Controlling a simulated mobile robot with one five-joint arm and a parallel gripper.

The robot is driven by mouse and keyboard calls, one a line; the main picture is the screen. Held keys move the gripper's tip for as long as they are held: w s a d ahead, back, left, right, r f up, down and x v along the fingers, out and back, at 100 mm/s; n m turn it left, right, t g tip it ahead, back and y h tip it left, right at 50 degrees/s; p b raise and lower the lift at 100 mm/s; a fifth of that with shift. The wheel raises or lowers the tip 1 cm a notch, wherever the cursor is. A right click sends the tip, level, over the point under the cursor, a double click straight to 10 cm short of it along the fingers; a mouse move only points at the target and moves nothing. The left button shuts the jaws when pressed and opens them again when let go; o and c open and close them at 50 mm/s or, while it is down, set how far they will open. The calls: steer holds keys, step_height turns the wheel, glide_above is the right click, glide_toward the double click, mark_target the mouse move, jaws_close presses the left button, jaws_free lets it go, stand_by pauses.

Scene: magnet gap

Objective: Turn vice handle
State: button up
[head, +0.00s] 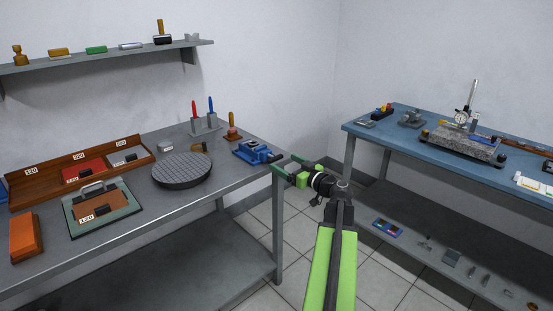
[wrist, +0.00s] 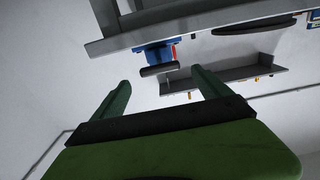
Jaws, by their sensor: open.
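The blue vice (head: 254,151) sits at the right end of the grey workbench, near its right corner. In the wrist view the vice (wrist: 157,53) shows upside down, with a dark grey bar (wrist: 160,70) across its near side, which looks like its handle. My gripper (head: 277,164) is open with green fingers, just right of the vice in the head view. In the wrist view the bar lies beyond and between the two fingertips (wrist: 163,84), and a gap shows there. Nothing is between the fingers. In the head view the handle is small and hard to make out.
The grey bench (head: 140,225) also holds a round dark plate (head: 182,170), a tool holder (head: 204,124) and a wooden rack (head: 130,142). A blue-topped table (head: 390,137) stands to the right. Open tiled floor (head: 265,222) lies between them. A wall shelf (head: 110,54) is above.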

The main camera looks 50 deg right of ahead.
mark_target(278, 159)
steer(key=w, duration=0.6)
steer(key=shift+d, duration=0.2)
steer(key=c, duration=1.2)
steer(key=shift+d, duration=0.45)
steer(key=shift+c, duration=0.8)
steer(key=shift+a, duration=0.3)
steer(key=shift+m, duration=3.8)
